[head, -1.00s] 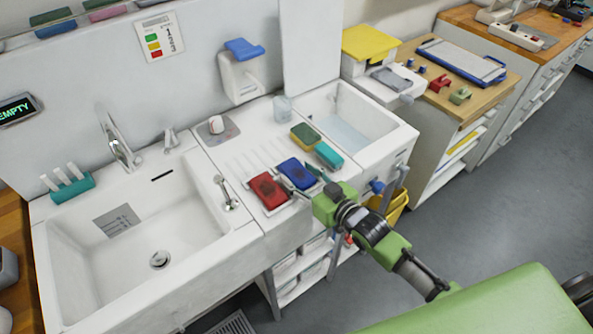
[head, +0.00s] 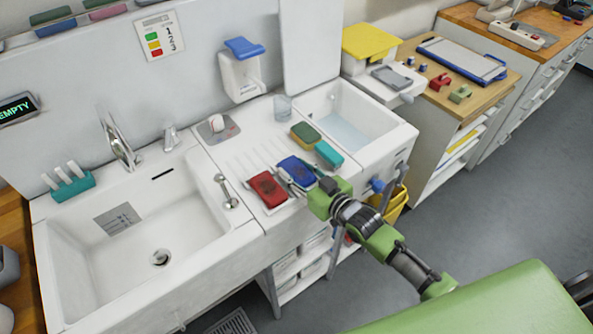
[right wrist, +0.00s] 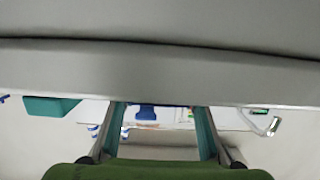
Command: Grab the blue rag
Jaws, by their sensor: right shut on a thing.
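The blue rag (head: 293,168), a folded pad with a dark stain, lies on the white ribbed drainboard (head: 240,160) between the two basins. My right gripper (head: 301,179) reaches in from the lower right and is shut on it, one finger at each side of its near end. In the right wrist view, the two teal-padded fingers of my right gripper (right wrist: 161,130) stand apart; the rag cannot be made out clearly there. My left gripper is in neither view.
A stained red rag (head: 266,188) lies close to the left of the blue one. A green-and-yellow sponge (head: 305,135) and a teal block (head: 329,154) lie just behind and right. A large sink (head: 150,235) is left, a small basin (head: 345,125) right.

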